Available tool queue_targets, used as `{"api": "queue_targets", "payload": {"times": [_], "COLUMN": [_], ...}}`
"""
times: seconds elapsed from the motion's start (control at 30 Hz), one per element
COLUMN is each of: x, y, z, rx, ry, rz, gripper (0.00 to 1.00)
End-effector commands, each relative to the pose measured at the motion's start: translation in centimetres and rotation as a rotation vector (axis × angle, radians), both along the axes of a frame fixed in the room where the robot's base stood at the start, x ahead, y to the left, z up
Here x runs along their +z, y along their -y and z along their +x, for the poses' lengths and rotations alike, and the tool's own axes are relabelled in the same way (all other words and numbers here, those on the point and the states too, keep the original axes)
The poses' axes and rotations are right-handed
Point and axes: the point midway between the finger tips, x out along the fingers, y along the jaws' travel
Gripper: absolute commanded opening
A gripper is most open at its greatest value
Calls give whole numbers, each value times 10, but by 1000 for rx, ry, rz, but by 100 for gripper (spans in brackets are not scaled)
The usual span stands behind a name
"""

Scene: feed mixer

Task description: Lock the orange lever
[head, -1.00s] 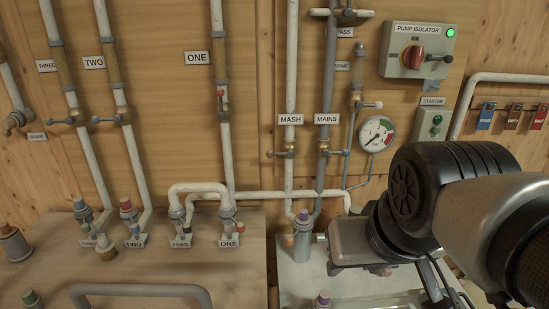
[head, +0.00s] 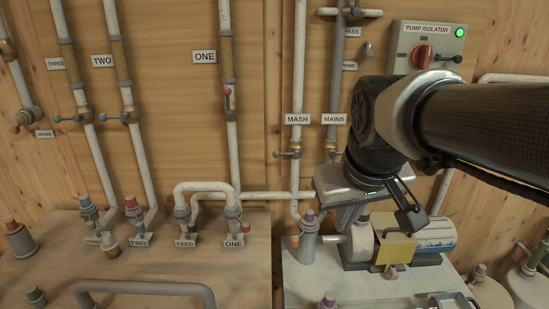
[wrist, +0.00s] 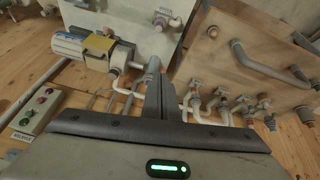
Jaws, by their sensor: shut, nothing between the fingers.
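A small orange-tipped handle (head: 295,241) shows in the head view, on the left side of the grey purple-capped post (head: 309,240) by the pump. Another handle with an orange-red tip (head: 227,92) is on pipe ONE, upright along the pipe. I cannot tell for certain which is the orange lever. My gripper (head: 343,222) points down just right of the post, apart from both handles as far as I can see. In the wrist view its fingers (wrist: 163,78) are together and empty. Neither handle can be clearly made out there.
A pump (head: 435,236) with a yellow plate (head: 396,249) stands right of my gripper. The pump isolator box (head: 428,46) is behind my arm. MASH and MAINS pipes rise behind the post. A rail (head: 145,288) crosses the front of the left bench top.

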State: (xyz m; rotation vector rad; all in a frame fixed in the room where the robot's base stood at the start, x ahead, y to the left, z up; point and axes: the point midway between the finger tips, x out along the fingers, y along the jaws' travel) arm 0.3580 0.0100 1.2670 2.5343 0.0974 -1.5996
Motion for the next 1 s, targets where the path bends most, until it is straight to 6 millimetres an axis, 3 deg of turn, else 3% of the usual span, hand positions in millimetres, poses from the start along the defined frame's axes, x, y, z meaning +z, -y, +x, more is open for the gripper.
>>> {"api": "queue_targets", "payload": {"times": [0.1,0.37,0.6,0.8,1.0], "x": [-13,-58,-131,-189,-219], "y": [-8,-29,-47,-56,-58], "z": [52,158,247,297,319], "rx": [70,227,355,422,450], "ry": [-30,-78,-105,-113,-111], "rz": [-26,-44,-13,27,48], "gripper": [0,0,0,0,0]}}
